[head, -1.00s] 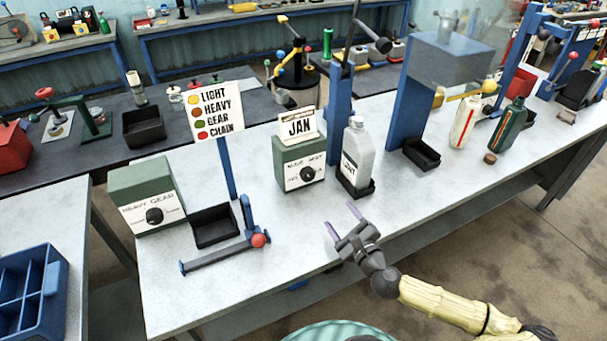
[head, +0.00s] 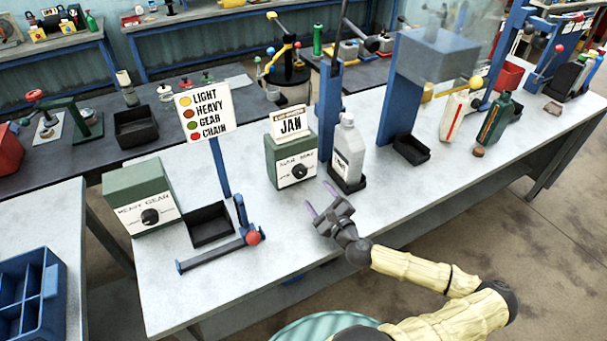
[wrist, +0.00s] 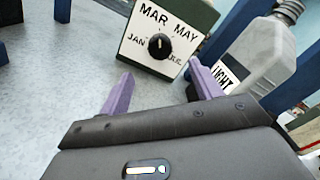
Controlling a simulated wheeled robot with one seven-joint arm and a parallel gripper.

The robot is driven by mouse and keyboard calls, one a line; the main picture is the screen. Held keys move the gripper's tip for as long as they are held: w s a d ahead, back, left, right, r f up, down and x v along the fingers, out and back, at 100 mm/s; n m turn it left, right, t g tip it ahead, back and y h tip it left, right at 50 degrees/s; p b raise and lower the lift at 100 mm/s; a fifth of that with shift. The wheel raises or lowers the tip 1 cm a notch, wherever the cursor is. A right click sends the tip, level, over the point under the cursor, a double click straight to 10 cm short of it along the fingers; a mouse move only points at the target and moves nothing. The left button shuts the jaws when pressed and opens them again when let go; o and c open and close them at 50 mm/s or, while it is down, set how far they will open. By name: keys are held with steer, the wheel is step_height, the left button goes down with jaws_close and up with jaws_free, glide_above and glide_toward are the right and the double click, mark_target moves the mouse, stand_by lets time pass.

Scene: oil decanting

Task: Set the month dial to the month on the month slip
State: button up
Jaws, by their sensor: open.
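The month dial (head: 299,171) is a black knob on the white front of a green box (head: 281,147). In the wrist view the dial (wrist: 158,46) is ringed by JAN, MAR, MAY and a fourth, partly unreadable label; a small light mark shows near its top, seemingly between MAR and MAY. The month slip (head: 291,124) stands on top of the box and reads JAN. My gripper (head: 318,198) is open and empty, in front of the box and below the dial. In the wrist view its purple fingers (wrist: 160,76) point toward the dial, apart from it.
A grey LIGHT bottle (head: 348,150) stands in a black tray close right of the box. To the left are a HEAVY GEAR box (head: 140,195), a black tray (head: 209,224), a blue lever stand with a red ball (head: 253,238) and a colour sign (head: 205,112).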

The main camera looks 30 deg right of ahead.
mark_target(301, 174)
steer(key=w+p, duration=0.2)
steer(key=w, duration=0.6)
steer(key=shift+w, duration=0.35)
steer(key=shift+w+a, duration=0.3)
steer(key=shift+w, duration=0.45)
steer(key=shift+s, duration=0.1)
steer(key=shift+d, duration=0.2)
steer(key=c, duration=1)
steer(key=shift+a, duration=0.1)
